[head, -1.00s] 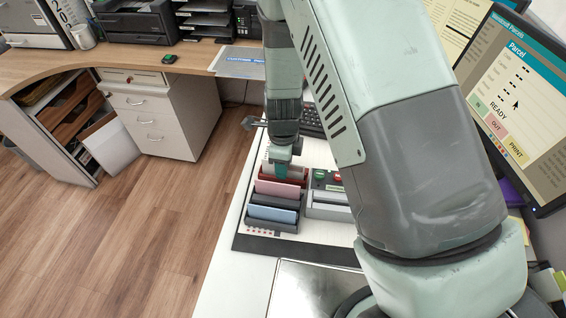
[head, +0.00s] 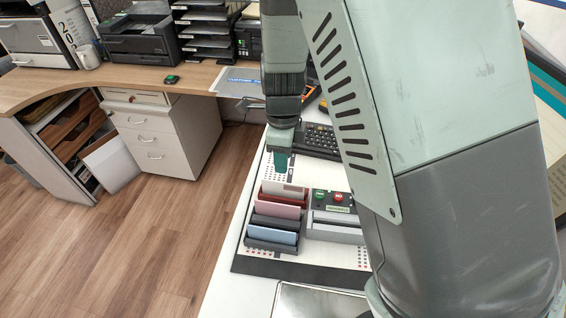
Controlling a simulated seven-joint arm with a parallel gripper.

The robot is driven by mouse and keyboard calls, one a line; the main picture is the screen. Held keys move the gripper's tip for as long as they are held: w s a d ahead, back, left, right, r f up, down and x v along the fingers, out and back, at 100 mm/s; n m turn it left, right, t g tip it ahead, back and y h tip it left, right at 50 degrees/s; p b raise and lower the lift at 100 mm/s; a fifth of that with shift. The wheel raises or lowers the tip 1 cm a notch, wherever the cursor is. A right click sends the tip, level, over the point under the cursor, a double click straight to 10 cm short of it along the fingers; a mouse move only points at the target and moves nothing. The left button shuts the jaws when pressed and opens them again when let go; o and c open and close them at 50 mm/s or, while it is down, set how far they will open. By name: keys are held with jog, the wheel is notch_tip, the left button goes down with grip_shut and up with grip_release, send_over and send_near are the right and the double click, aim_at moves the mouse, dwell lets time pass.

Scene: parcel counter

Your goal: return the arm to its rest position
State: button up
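My gripper (head: 281,164) hangs from my arm with its teal finger pointing down. It is above and behind the card rack, with white counter and speckled board showing around the fingertip. Only one side of the fingers shows, so I cannot tell whether they are open or shut. No held object is visible. My large upper arm covers much of the right side of the view.
The card rack (head: 272,247) holds several cards, among them a pink card (head: 277,208) and a blue card (head: 273,236). Beside it is a small unit with green and red buttons (head: 338,197). A black keyboard (head: 318,139) lies behind. Open floor is to the left.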

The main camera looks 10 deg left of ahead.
jog(key=shift+r, duration=0.1)
dwell(0.4)
jog(key=s+d+r+n+t+y, duration=0.15)
jog(key=d+r+n, duration=0.3)
jog(key=r, duration=0.45)
jog(key=s+d+r+n+t, duration=0.1)
jog(key=s+d+r+n, duration=0.15)
jog(key=d+r, duration=0.45)
jog(key=s+d+r+n+t, duration=0.1)
jog(key=s+d+r+n, duration=0.3)
jog(key=s+r+n, duration=0.1)
jog(key=s+d+r+n+t+h, duration=0.1)
jog(key=s+d+r+n+t, duration=0.1)
jog(key=s+d+r+n, duration=0.2)
jog(key=shift+s+d+r+n, duration=0.4)
jog(key=shift+s+r+n, duration=1)
jog(key=shift+s, duration=0.95)
jog(key=shift+r+h, duration=0.2)
jog(key=shift+h, duration=0.05)
